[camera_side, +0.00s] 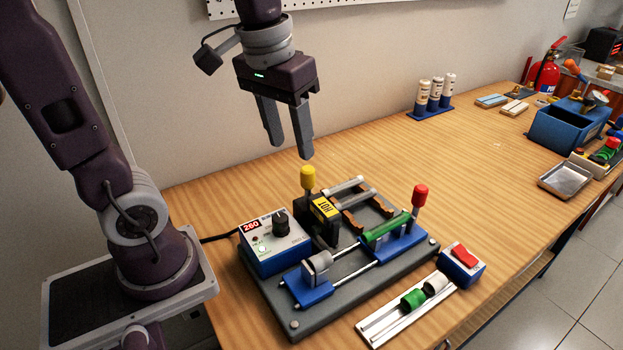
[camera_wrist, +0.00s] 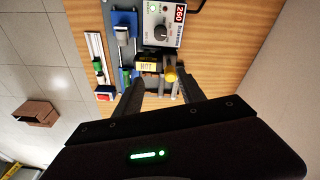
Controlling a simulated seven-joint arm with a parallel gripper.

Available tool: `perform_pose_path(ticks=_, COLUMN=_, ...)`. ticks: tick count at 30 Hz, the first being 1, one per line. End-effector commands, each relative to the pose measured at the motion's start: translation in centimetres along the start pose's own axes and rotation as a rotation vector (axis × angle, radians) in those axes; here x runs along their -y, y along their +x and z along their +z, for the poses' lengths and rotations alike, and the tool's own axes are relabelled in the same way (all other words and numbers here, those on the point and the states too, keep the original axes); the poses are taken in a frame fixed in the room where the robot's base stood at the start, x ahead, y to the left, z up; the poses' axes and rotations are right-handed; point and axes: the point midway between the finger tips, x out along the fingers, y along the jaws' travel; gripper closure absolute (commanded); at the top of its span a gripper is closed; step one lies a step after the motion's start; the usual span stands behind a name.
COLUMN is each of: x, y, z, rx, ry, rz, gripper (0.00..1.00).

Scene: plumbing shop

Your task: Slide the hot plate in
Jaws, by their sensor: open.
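The hot plate (camera_side: 324,209) is a dark block with a yellow HOT label, standing on the grey base of the fixture. A yellow-topped handle (camera_side: 308,178) rises beside it. In the wrist view the HOT label (camera_wrist: 148,66) and the yellow knob (camera_wrist: 170,76) lie just beyond my fingertips. My gripper (camera_side: 291,149) is open and empty, pointing down above the yellow handle, apart from it. It also shows in the wrist view (camera_wrist: 158,88). A green pipe (camera_side: 386,229) lies on a blue carriage (camera_side: 403,243) with a red-topped handle (camera_side: 420,195).
A blue control box (camera_side: 274,246) reading 260 stands at the fixture's left. A blue clamp (camera_side: 308,287) sits on the near rails. A red switch box (camera_side: 463,264) and a tray with green and white pieces (camera_side: 408,311) lie in front. Three white bottles (camera_side: 435,93) stand behind.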

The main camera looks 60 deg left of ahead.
Motion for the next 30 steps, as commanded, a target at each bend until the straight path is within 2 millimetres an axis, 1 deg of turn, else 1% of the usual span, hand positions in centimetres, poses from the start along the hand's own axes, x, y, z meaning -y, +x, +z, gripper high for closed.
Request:
perform_pose_path(ticks=1, x=0.4, y=1.3, z=-1.7, rx=0.059, ry=-0.052, rz=-0.016, gripper=0.53)
perform_pose_path(ticks=3, x=0.9, y=2.7, z=-3.5, rx=0.117, ry=-0.111, rz=-0.032, gripper=0.53)
perform_pose_path(ticks=6, x=1.4, y=4.1, z=-4.8, rx=0.162, ry=-0.16, rz=-0.046, gripper=0.53)
perform_pose_path(ticks=7, x=1.5, y=4.3, z=-5.0, rx=0.168, ry=-0.166, rz=-0.049, gripper=0.53)
perform_pose_path(ticks=10, x=1.6, y=5.7, z=-4.8, rx=0.177, ry=-0.172, rz=-0.051, gripper=0.53)
perform_pose_path(ticks=15, x=1.7, y=9.0, z=-4.1, rx=0.178, ry=-0.17, rz=-0.051, gripper=0.53)
perform_pose_path(ticks=18, x=1.7, y=10.4, z=-3.9, rx=0.176, ry=-0.17, rz=-0.05, gripper=0.53)
perform_pose_path(ticks=22, x=1.7, y=11.3, z=-3.8, rx=0.172, ry=-0.17, rz=-0.05, gripper=0.53)
perform_pose_path(ticks=28, x=1.7, y=11.3, z=-3.8, rx=0.171, ry=-0.169, rz=-0.049, gripper=0.53)
perform_pose_path(ticks=29, x=1.7, y=11.3, z=-3.8, rx=0.171, ry=-0.169, rz=-0.049, gripper=0.57)
perform_pose_path(ticks=30, x=1.7, y=11.3, z=-3.8, rx=0.171, ry=-0.169, rz=-0.049, gripper=0.65)
